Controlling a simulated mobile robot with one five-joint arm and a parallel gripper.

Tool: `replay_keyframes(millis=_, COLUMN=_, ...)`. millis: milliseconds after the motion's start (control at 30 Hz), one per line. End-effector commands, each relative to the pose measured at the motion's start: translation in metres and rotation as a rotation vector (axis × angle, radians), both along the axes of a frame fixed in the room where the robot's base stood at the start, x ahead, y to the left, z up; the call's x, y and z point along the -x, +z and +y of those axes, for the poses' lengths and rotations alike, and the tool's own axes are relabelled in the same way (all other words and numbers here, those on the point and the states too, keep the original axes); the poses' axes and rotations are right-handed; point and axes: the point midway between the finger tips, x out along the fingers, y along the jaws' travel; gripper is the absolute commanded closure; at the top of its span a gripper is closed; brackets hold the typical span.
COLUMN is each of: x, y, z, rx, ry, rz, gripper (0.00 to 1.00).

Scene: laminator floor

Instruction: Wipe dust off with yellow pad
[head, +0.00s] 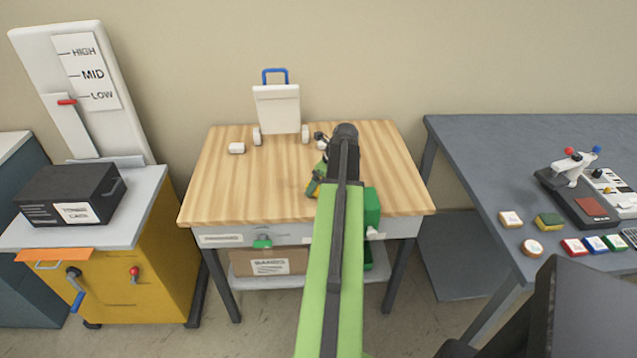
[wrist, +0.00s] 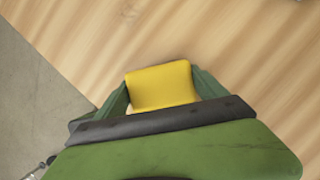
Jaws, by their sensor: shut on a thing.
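My gripper (wrist: 163,92) is shut on the yellow pad (wrist: 162,83), with one green finger on each side of it. The pad is over the wooden tabletop (wrist: 250,70), close to the table's edge in the wrist view. I cannot tell whether the pad touches the wood. In the head view my arm covers much of the gripper (head: 317,183), which is over the right half of the wooden table (head: 235,185). I cannot make out clear dust among the wood grain.
A white wheeled stand with a blue handle (head: 277,105) and a small white piece (head: 237,148) are at the table's back. A yellow cabinet (head: 150,270) stands left, a grey table (head: 480,170) right.

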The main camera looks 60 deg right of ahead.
Motion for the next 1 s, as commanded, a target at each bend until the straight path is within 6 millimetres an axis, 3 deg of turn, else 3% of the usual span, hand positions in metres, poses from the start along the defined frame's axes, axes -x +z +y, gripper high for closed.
replay_keyframes(millis=633, x=-0.001, y=-0.01, z=-0.001, rx=0.0, ry=0.0, rz=0.0, gripper=0.51)
replay_keyframes(millis=1000, x=-0.02, y=-0.008, z=-0.029, rx=0.0, ry=0.0, rz=0.0, gripper=0.51)
